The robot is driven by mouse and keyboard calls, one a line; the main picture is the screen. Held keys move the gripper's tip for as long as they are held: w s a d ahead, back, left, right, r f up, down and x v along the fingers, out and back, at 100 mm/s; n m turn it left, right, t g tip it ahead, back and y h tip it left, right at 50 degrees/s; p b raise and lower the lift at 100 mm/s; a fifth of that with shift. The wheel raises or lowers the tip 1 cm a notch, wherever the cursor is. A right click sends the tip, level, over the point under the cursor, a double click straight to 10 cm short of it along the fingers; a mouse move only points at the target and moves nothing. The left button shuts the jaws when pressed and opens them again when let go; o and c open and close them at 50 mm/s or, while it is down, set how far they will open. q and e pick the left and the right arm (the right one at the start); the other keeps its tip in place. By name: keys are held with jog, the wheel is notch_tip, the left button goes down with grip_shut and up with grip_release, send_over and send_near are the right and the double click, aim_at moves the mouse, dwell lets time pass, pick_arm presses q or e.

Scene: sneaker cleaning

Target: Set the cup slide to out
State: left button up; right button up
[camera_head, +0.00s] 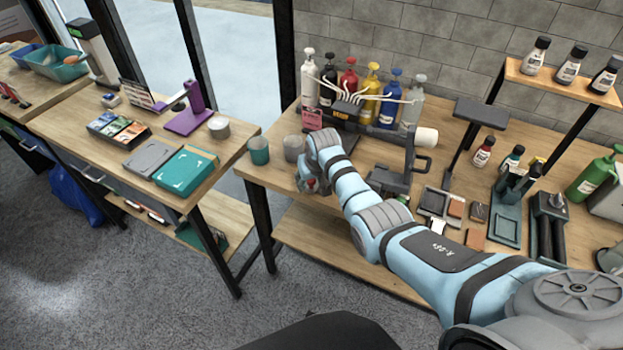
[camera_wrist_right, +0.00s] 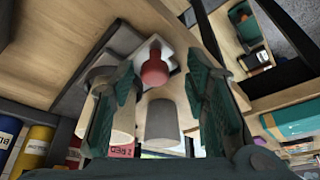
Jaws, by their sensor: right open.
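In the wrist view a round red knob (camera_wrist_right: 153,68) stands on a grey and white fitting (camera_wrist_right: 125,42), which appears to be the cup slide. Whether the slide is in or out I cannot tell. My right gripper (camera_wrist_right: 162,82) is open, with a teal finger on each side of the knob; contact is not clear. In the head view my right gripper (camera_head: 308,182) is at the table's front left edge, below the dispenser (camera_head: 346,110). The arm hides most of the slide there. My left gripper is not in view.
A grey cup (camera_head: 293,148) and a teal cup (camera_head: 258,151) stand left of the arm. Several coloured pump bottles (camera_head: 349,82) stand behind the dispenser. A black stand (camera_head: 405,165) is right of the wrist. Bare floor (camera_head: 310,290) lies in front.

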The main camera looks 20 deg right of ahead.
jog(key=v, duration=1.2)
